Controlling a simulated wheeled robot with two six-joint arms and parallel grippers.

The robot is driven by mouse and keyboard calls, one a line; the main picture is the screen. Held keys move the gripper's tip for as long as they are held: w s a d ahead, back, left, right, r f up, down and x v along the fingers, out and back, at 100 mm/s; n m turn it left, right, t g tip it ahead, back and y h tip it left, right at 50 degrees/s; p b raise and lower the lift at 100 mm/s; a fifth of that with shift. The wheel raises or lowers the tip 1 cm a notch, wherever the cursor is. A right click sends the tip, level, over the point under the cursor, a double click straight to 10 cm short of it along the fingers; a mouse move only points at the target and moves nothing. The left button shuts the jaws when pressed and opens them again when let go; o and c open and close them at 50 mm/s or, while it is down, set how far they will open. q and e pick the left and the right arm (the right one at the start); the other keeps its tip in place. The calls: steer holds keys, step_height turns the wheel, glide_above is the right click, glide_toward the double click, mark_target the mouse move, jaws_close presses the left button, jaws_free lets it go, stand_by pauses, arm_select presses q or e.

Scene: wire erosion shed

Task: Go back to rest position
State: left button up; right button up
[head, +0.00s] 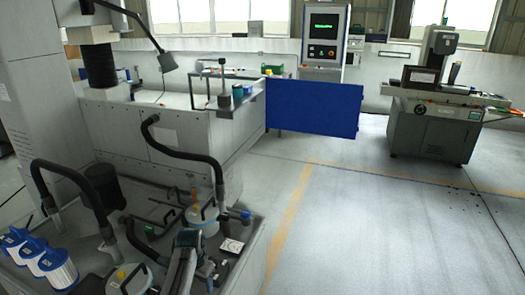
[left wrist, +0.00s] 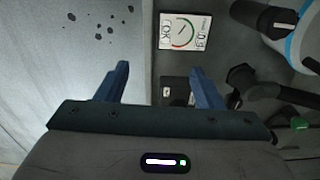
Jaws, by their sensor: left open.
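My left gripper (head: 210,270) is low in the head view, above the edge of the grey machine bed. In the left wrist view its two blue fingers (left wrist: 158,75) stand wide apart with nothing between them. A white card with a dial gauge (left wrist: 185,32) lies on the dark surface beyond the fingers; the card also shows in the head view (head: 231,246), just right of the gripper. My right gripper is not in view.
White-and-blue canisters (head: 203,218) with black hoses stand close to the left arm. A blue panel (head: 313,107) stands behind. The floor (head: 390,230) to the right is clear.

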arm_select(q)
steer(key=s+a+f+n+t, duration=0.1)
steer(key=s+a+f, duration=0.15)
steer(key=s, duration=0.65)
steer(key=s+a+f+n, duration=0.1)
steer(key=s+a, duration=0.2)
steer(key=s, duration=0.6)
steer(key=s+r+n+t, duration=0.1)
steer(key=s+r, duration=0.2)
steer(key=s, duration=0.4)
steer(key=s+a+r+t, duration=0.1)
steer(key=s+r, duration=0.3)
steer(key=s, duration=0.2)
steer(key=s+r+n+t, duration=0.1)
steer(key=s+r, duration=0.2)
steer(key=s, duration=0.4)
step_height(320, 180, down, 33)
steer(key=a+g+b, duration=0.2)
steer(key=a+b, duration=0.1)
steer(key=s+a+f+g+b, duration=0.1)
steer(key=s+f+b, duration=0.1)
steer(key=s+f, duration=1.6)
step_height(320, 180, down, 3)
steer(key=shift+s+f+y, duration=0.1)
steer(key=shift+s+y, duration=0.25)
steer(key=shift+y, duration=0.05)
